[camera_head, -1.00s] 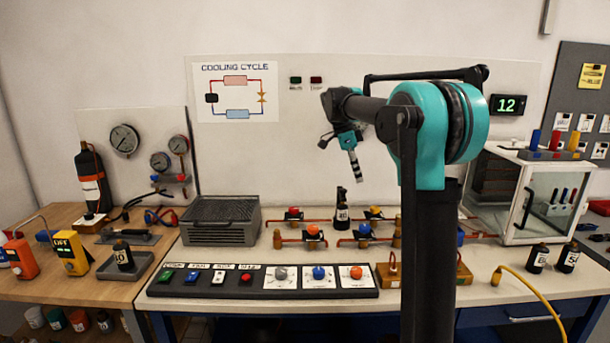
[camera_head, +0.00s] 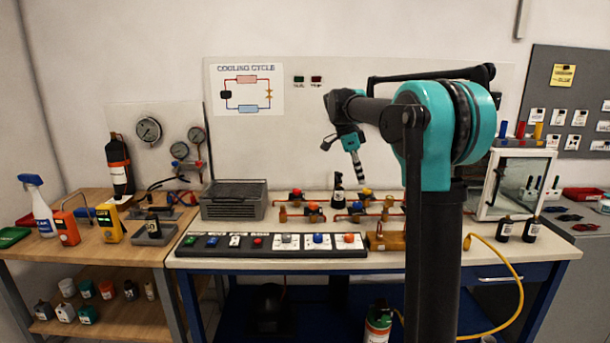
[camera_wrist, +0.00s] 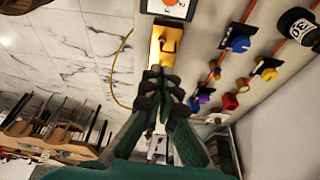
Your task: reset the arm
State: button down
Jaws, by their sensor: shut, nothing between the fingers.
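My gripper (camera_head: 361,180) hangs from the raised teal and black arm, above the back of the bench, pointing down. In the wrist view its dark fingers (camera_wrist: 160,84) are closed together with nothing between them. In the wrist view the brass block (camera_wrist: 165,48) lies beyond the fingertips, and the valves with blue (camera_wrist: 239,44) and yellow (camera_wrist: 269,74) knobs lie to the right. The gripper looks clear of everything. The arm hides part of the bench behind it.
The bench holds a control panel (camera_head: 270,252), a grey finned box (camera_head: 232,206), a black bottle (camera_head: 338,192) and a glass-doored cabinet (camera_head: 518,188). A side table with gauges and a spray bottle (camera_head: 40,208) stands left. A yellow hose (camera_head: 516,267) hangs over the front edge.

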jog(key=s+f+n+t+y, duration=0.2)
jog(key=s+f+n, duration=0.7)
jog(key=s+f, duration=0.5)
jog(key=s+d+f+n+t+y, duration=0.1)
jog(key=s+f+n+t, duration=0.1)
jog(key=s+f+n, duration=0.7)
jog(key=s+f, duration=0.5)
jog(key=s, duration=0.3)
jog(key=shift+s+f+n+y, duration=0.15)
jog(key=shift+s+n+y, duration=0.15)
jog(key=shift+s+y, duration=0.1)
